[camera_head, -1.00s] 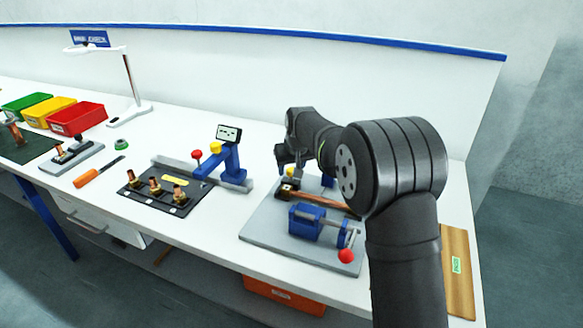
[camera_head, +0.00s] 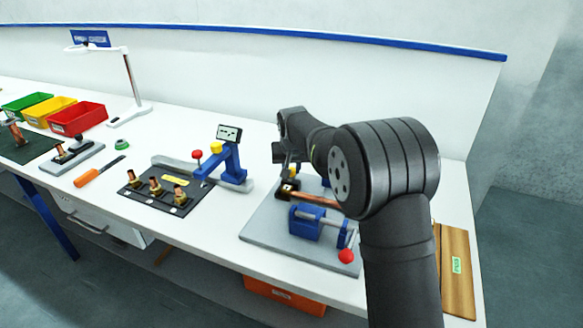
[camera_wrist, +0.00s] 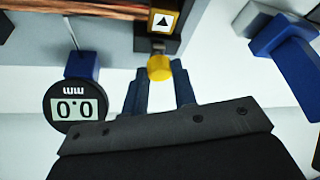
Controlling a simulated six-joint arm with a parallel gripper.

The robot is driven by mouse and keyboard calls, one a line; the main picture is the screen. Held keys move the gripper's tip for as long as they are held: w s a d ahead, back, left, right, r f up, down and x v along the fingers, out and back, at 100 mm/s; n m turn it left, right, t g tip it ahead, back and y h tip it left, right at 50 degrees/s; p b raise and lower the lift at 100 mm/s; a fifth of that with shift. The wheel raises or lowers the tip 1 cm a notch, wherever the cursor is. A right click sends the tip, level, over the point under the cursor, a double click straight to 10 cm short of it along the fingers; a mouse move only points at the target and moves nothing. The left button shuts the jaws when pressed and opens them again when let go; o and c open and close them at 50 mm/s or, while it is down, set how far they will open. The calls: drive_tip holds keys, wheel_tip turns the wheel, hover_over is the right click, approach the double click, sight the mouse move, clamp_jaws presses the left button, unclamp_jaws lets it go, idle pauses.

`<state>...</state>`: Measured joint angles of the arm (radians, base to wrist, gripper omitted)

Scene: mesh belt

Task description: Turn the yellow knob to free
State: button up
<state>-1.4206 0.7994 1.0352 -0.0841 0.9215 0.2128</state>
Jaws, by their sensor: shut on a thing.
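The yellow knob (camera_wrist: 159,67) shows in the wrist view between my two fingertips, just below a black block (camera_wrist: 178,42) with a white arrow label in a yellow frame. My gripper (camera_wrist: 158,80) is shut on the knob, with one finger on each side. In the head view my gripper (camera_head: 287,170) is over the black block on the grey fixture plate (camera_head: 262,232); my arm hides part of the plate, and the knob cannot be made out clearly there. A copper pipe (camera_head: 318,199) runs from the block towards the right.
A blue clamp (camera_head: 306,223) with a red ball handle (camera_head: 346,256) stands on the plate's front. A round gauge reading 0.0 mm (camera_wrist: 75,107) is close to my left finger in the wrist view. A blue stand (camera_head: 232,165) with a display is to the left.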

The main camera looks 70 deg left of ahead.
drive_tip(key=o, duration=1)
drive_tip(key=v, duration=1.7)
drive_tip(key=shift+r, duration=0.2)
drive_tip(key=shift+s, duration=0.1)
drive_tip(key=x, duration=1.7)
drive_tip(key=shift+f, duration=0.25)
